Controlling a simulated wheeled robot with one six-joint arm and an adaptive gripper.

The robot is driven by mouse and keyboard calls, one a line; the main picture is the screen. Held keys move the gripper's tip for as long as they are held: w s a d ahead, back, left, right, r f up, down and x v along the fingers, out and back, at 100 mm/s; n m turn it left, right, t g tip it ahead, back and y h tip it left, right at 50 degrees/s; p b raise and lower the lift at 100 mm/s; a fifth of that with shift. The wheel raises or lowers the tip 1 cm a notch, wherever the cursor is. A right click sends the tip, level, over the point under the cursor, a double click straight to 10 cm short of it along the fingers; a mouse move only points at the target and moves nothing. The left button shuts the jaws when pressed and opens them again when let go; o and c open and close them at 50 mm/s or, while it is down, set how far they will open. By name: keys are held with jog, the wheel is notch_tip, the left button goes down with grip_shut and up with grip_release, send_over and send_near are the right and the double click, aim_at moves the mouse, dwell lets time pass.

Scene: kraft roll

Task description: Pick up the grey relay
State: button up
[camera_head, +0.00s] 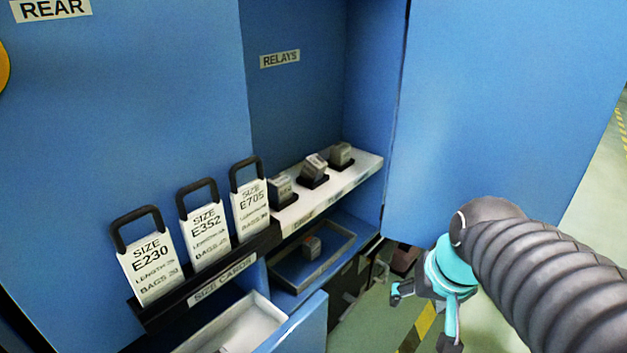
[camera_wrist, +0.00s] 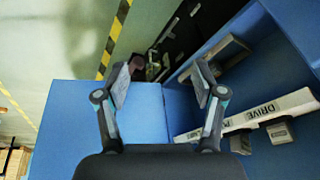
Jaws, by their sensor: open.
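Three grey block-shaped relays sit in black sockets on a white shelf (camera_head: 350,176) in the blue cabinet: a left one (camera_head: 281,188), a middle one (camera_head: 315,166) and a right one (camera_head: 341,153). Another small grey block with a brownish face (camera_head: 312,246) lies in a shallow tray (camera_head: 291,282) below the shelf. I cannot tell which one the task means. My gripper (camera_head: 423,320) is open and empty, right of the shelf and apart from it. In the wrist view its fingers (camera_wrist: 163,88) are spread, with the shelf strip marked DRIVE (camera_wrist: 288,104) and relays (camera_wrist: 280,133) to the right.
A blue door panel (camera_head: 490,110) stands open right of the shelf. Three size cards with black handles (camera_head: 208,232) stand in a rack at left. An open drawer (camera_head: 300,325) juts out below. Floor with yellow-black tape (camera_head: 418,330) lies beneath my gripper.

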jog(key=w+a+f+m+y+b, duration=0.25)
jog(key=w+a+m, duration=0.2)
jog(key=w, duration=0.55)
jog(key=m+t+y+b, duration=0.3)
jog(key=m+y, duration=0.5)
jog(key=m, duration=1.2)
send_near(306, 163)
jog(key=shift+t+h, duration=0.35)
jog(key=shift+t, duration=0.25)
jog(key=x, duration=0.7)
jog(key=shift+w+d+f, duration=0.1)
jog(key=shift+w+d, duration=0.2)
jog(key=shift+f+b+x, duration=0.1)
jog(key=shift+b+x, duration=0.2)
jog(key=shift+x, duration=0.95)
jog(key=shift+f+b+x, duration=0.15)
jog(key=shift+b+x, duration=0.1)
jog(key=shift+x, duration=1.05)
jog(key=shift+s+d, duration=0.1)
grip_shut()
jog(key=shift+r, duration=0.1)
